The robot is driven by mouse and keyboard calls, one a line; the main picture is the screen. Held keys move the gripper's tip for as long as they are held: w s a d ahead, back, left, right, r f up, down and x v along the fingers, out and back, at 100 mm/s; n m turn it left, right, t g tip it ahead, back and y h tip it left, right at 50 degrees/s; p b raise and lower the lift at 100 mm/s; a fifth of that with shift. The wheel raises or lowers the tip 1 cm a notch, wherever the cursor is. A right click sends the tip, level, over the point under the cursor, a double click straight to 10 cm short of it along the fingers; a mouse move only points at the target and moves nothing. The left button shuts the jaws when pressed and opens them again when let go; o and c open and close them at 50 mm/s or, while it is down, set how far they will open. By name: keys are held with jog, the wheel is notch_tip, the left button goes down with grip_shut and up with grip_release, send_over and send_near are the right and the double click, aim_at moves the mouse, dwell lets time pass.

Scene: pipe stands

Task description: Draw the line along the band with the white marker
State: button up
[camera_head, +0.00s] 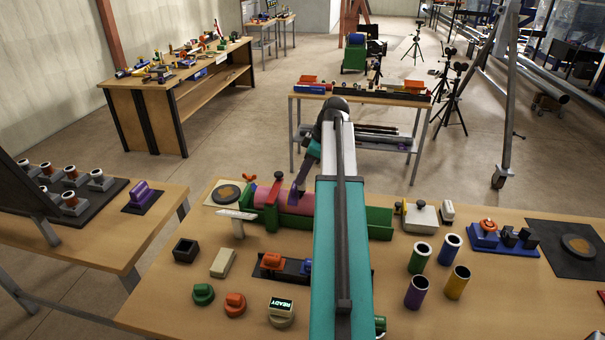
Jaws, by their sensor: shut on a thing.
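A pink pipe (299,201) lies in a green trough-like stand (379,222) on the near table, with a red clamp (272,204) around its left part. My gripper (296,194) is over the pipe, right of the clamp, reaching down from my arm. It is shut on a slim tool, apparently the marker, its lower end at or just above the pipe. I cannot make out a drawn line. My arm hides part of the pipe and stand.
A white T-shaped piece (238,221) stands just in front of the stand's left end. Several coloured cups, including a green one (420,257), stand right of my arm. Knobs and a READY display (281,307) are at the front. A low shelf table (375,100) stands behind.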

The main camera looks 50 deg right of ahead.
jog(key=shift+s+a+f, duration=0.15)
jog(key=shift+s+a, duration=0.05)
jog(key=shift+a, duration=0.15)
dwell(0.7)
jog(key=shift+w+d+r, duration=0.2)
jog(key=shift+d+r, duration=0.05)
jog(key=shift+d, duration=0.1)
dwell(0.6)
jog(key=shift+w+d+f, duration=0.1)
jog(key=shift+w+d, duration=0.5)
jog(key=shift+d, duration=0.3)
dwell(1.4)
jog(key=shift+s+a+f, duration=0.1)
jog(key=shift+s+a, duration=0.3)
jog(key=shift+a, duration=0.2)
jog(key=shift+s+a, duration=0.4)
jog(key=shift+a, duration=0.2)
dwell(2.1)
jog(key=shift+w+d, duration=0.1)
dwell(0.4)
